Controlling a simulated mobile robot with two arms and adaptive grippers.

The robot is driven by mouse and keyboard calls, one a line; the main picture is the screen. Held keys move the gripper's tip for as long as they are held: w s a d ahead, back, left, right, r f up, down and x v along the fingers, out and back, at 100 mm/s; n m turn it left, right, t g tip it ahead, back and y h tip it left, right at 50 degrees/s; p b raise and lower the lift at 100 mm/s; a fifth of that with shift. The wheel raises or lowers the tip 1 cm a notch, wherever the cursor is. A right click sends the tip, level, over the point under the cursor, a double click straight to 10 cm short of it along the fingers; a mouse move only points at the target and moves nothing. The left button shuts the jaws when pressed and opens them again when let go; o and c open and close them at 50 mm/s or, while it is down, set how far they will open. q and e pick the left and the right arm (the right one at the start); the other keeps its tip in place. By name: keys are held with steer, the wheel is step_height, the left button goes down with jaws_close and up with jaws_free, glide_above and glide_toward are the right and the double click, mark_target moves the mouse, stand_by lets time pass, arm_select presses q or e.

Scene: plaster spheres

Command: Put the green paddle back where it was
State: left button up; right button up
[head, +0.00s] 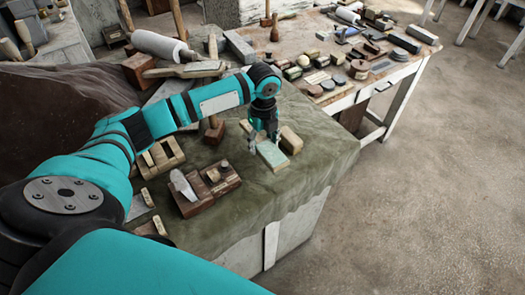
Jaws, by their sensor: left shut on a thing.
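The green paddle (272,156) is a flat, pale green piece with a lighter edge, low over the cloth-covered table (325,165) near its front right part. My left gripper (263,142) points down at the paddle's far end and is shut on it. The fingers hide that end. I cannot tell whether the paddle touches the cloth. My right gripper is not in view.
A tan block (290,140) stands close to the paddle's right. Wooden blocks with a pale tool (183,185) lie to the left. A second table (345,100) behind holds several small stones and tools. Open floor lies to the right.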

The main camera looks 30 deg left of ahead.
mark_target(263, 143)
arm_select(q)
step_height(263, 143, down, 4)
steer(key=shift+p, duration=0.45)
steer(key=shift+f, duration=0.4)
steer(key=shift+f, duration=0.1)
steer(key=o, duration=1.2)
step_height(263, 143, up, 12)
steer(key=shift+r+b, duration=0.15)
steer(key=shift+b, duration=0.85)
